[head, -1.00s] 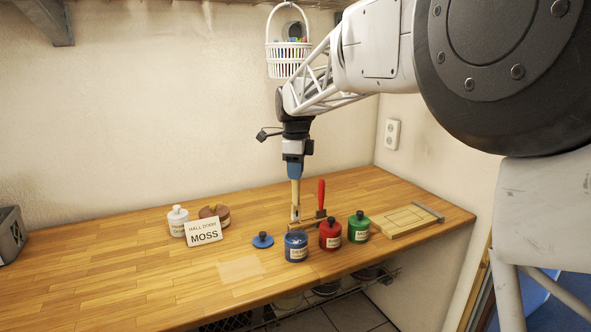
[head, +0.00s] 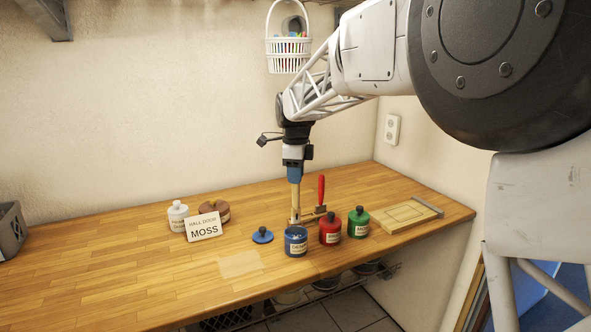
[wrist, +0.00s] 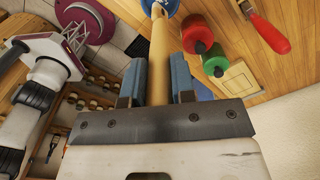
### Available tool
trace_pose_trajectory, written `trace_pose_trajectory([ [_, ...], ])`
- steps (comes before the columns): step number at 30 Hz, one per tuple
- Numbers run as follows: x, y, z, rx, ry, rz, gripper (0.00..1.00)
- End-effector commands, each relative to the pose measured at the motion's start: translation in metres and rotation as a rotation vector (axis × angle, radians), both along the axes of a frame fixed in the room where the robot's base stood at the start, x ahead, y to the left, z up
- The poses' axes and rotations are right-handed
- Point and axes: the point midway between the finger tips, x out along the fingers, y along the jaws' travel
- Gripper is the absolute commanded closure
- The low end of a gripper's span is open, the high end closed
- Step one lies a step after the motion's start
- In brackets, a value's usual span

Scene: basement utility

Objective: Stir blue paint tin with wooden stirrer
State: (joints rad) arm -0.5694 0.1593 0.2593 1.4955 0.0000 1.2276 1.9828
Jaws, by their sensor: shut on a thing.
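My gripper (head: 295,178) points down and is shut on the wooden stirrer (head: 295,205), which hangs roughly upright between the blue fingers. The stirrer also shows in the wrist view (wrist: 159,50), running from the fingers toward the blue paint tin (wrist: 171,9). In the head view the open blue paint tin (head: 296,243) stands on the worktop. The stirrer's lower end shows at or just behind the tin's far rim; I cannot tell whether it is inside. The blue lid (head: 262,235) lies on the worktop left of the tin.
A red tin (head: 330,231) and a green tin (head: 359,224) stand close right of the blue one. A red-handled tool (head: 321,190) is behind them. A MOSS sign (head: 203,227) stands left, before a white bottle (head: 178,216). A wooden board (head: 405,216) lies right.

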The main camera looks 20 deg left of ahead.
Motion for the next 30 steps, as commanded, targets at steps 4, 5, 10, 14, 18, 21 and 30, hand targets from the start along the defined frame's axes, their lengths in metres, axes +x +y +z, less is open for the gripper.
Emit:
trace_pose_trajectory([
  [4,0.0,0.0,-0.009,0.0,0.0,0.0,1.0],
  [5,0.0,0.0,-0.01,0.0,0.0,0.0,1.0],
  [10,0.0,0.0,-0.02,0.0,0.001,0.0,1.0],
  [14,0.0,0.0,-0.027,0.0,0.0,0.0,1.0],
  [18,0.0,0.0,-0.035,0.0,0.001,0.0,1.0],
  [21,0.0,0.0,-0.041,0.0,0.001,0.0,1.0],
  [30,0.0,0.0,-0.057,0.0,0.001,0.0,1.0],
])
